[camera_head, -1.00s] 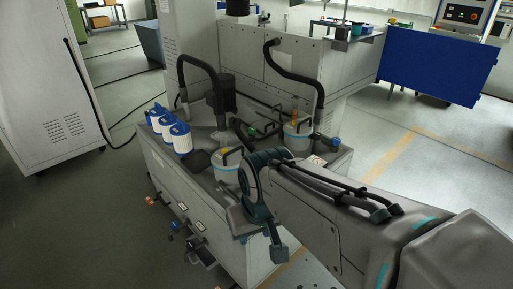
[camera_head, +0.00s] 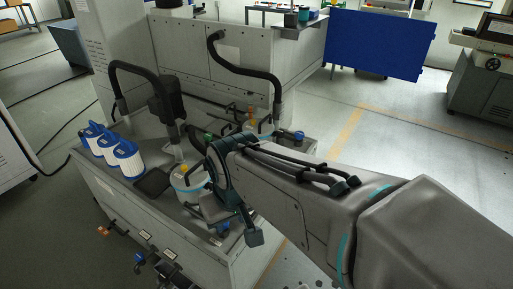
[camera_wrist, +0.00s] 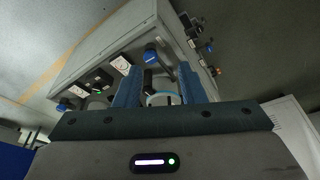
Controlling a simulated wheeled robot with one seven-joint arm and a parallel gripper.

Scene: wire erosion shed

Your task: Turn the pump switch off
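My gripper (camera_head: 230,224) hangs over the near right corner of the grey tank unit (camera_head: 205,268). In the wrist view my gripper (camera_wrist: 159,88) has its two blue fingers wide apart, with nothing held. A blue-headed valve or knob (camera_wrist: 151,53) shows between and beyond the fingers. Several dark fittings, one orange-tipped, line another side, where an orange handle (camera_head: 104,231) and a black switch-like fitting (camera_head: 147,257) also show. I cannot tell which fitting is the pump switch.
White filter cartridges with blue tops (camera_head: 127,157) stand on the tank. Black hoses (camera_head: 250,68) arch above it. A white canister (camera_head: 187,185) stands close to my gripper. A blue panel (camera_head: 378,43) is behind. Open floor lies at the right.

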